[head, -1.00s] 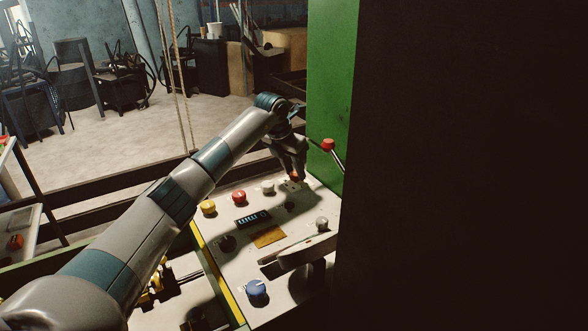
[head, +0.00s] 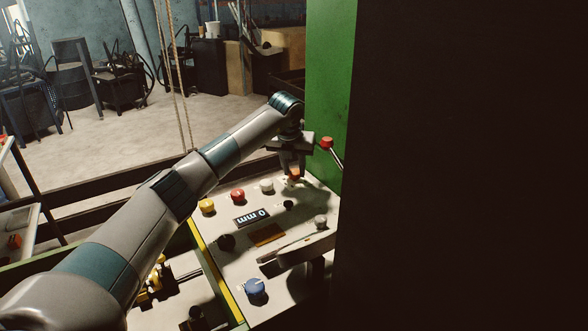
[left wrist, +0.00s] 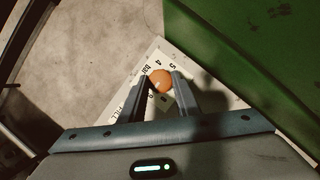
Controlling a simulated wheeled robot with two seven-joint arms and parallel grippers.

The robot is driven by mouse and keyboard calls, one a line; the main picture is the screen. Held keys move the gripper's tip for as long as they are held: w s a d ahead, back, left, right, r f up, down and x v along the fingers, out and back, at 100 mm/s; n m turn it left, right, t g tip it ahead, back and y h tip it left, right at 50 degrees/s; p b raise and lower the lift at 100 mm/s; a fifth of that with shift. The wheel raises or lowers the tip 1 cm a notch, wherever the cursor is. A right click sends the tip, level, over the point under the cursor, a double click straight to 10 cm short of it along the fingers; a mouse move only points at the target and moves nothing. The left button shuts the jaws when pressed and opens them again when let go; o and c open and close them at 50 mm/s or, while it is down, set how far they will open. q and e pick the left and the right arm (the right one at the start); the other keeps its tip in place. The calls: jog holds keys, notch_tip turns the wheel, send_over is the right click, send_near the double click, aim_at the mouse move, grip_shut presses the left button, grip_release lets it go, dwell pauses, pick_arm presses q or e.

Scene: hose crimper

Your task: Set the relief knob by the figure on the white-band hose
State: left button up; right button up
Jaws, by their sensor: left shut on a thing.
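An orange knob (head: 295,175) sits at the far corner of the pale control panel (head: 215,258). My left gripper (head: 292,170) points down over it and is shut on it. In the left wrist view the orange knob (left wrist: 161,80) shows between the two fingertips of my left gripper (left wrist: 160,83). Printed dial figures, among them 4 and 5, and partly hidden lettering surround the knob there. No pointer mark on the knob can be made out. My right gripper and a white-band hose are not in view.
Yellow (head: 207,206), red (head: 237,195) and white (head: 266,186) buttons line the panel. A display (head: 251,217) appears to read "0 mm". A blue knob (head: 256,287) is at the near end. A red-tipped lever (head: 327,143) and green wall (head: 328,90) stand close right of my gripper.

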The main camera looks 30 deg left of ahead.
pick_arm(q)
jog(key=o, duration=1)
jog(key=shift+s+r, duration=0.1)
jog(key=shift+r, duration=0.4)
jog(key=shift+b+v, duration=1.55)
jog(key=shift+v, duration=6.65)
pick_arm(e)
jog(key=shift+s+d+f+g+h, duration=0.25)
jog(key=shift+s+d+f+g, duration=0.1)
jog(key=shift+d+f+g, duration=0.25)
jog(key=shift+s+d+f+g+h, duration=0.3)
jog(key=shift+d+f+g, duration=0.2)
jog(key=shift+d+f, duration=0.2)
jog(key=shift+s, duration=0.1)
